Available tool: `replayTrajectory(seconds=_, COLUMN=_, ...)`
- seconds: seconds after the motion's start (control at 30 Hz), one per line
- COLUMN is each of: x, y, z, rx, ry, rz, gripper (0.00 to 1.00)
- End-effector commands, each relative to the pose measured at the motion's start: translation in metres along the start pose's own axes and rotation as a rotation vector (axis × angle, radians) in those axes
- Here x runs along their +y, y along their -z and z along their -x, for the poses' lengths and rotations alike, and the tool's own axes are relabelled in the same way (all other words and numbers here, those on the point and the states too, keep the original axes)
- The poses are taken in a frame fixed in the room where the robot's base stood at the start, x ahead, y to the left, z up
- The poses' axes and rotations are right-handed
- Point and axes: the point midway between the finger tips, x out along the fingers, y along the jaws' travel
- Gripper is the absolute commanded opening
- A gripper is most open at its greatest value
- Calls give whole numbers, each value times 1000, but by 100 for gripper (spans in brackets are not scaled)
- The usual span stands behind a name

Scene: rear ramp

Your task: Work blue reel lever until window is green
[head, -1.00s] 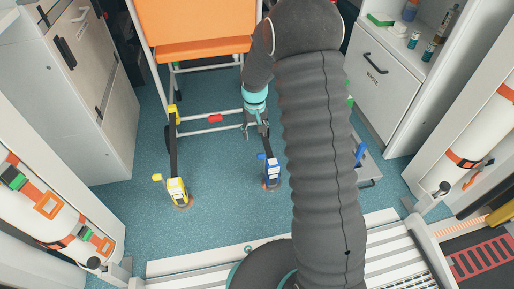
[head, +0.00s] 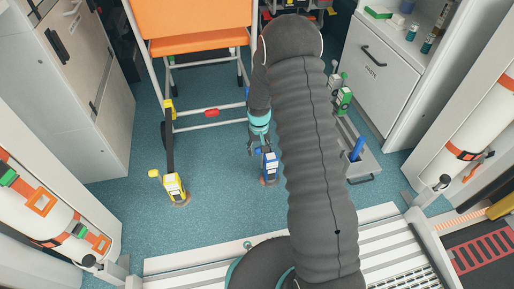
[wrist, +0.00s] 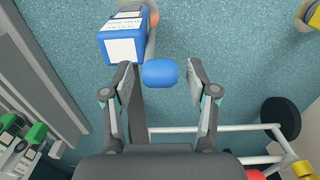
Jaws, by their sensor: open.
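The blue reel (head: 269,167) stands on the blue-green floor, left of my arm in the head view. In the wrist view its blue body (wrist: 123,42) with a white square face is at the top, left of centre. Its blue lever knob (wrist: 160,73) sits between my fingertips, with gaps on both sides. My gripper (wrist: 160,70) is open and holds nothing. In the head view my gripper (head: 254,148) is at the reel's upper left. No green window shows on the blue reel.
A yellow reel (head: 174,187) with a dark strap stands to the left, near the orange chair (head: 195,45). A green reel (head: 344,100) and a grey tray (head: 360,168) are right of my arm. Cabinets flank the floor. Clear floor lies between the yellow and blue reels.

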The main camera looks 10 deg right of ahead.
Motion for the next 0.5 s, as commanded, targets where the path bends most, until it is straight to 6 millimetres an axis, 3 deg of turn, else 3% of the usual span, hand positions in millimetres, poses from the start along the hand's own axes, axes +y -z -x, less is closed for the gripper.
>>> replayTrajectory(seconds=0.17, x=0, y=0, z=0, rx=0, ry=0, rz=0, gripper=58)
replayTrajectory(seconds=0.27, x=0, y=0, z=0, rx=0, ry=0, rz=1, gripper=38)
replayTrajectory(seconds=0.4, x=-1, y=0, z=0, rx=0, ry=0, rz=1, gripper=3)
replayTrajectory(seconds=0.5, x=-1, y=0, z=0, rx=0, ry=0, rz=1, gripper=0)
